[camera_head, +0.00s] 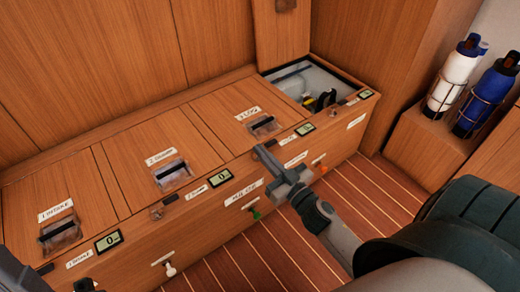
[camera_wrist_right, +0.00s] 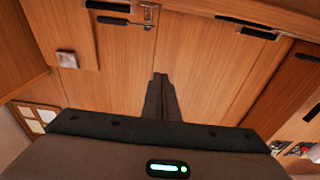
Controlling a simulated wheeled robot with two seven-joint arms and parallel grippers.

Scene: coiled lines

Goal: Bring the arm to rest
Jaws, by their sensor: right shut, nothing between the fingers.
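My right gripper (camera_head: 268,160) reaches in from the right in the head view, in front of the wooden locker bench (camera_head: 330,155). Its fingers are shut and empty, and they overlap the bench's front edge in the picture; I cannot tell whether they touch it. In the right wrist view the shut fingers (camera_wrist_right: 160,90) point towards wooden panels, with nothing between them. My left gripper is not seen.
The bench has several shut lids with latches, such as the middle one (camera_head: 170,172). The far right compartment (camera_head: 305,80) is open, its lid (camera_head: 283,30) raised, with dark and yellow items inside. White (camera_head: 455,75) and blue (camera_head: 490,95) bottles stand in racks at right.

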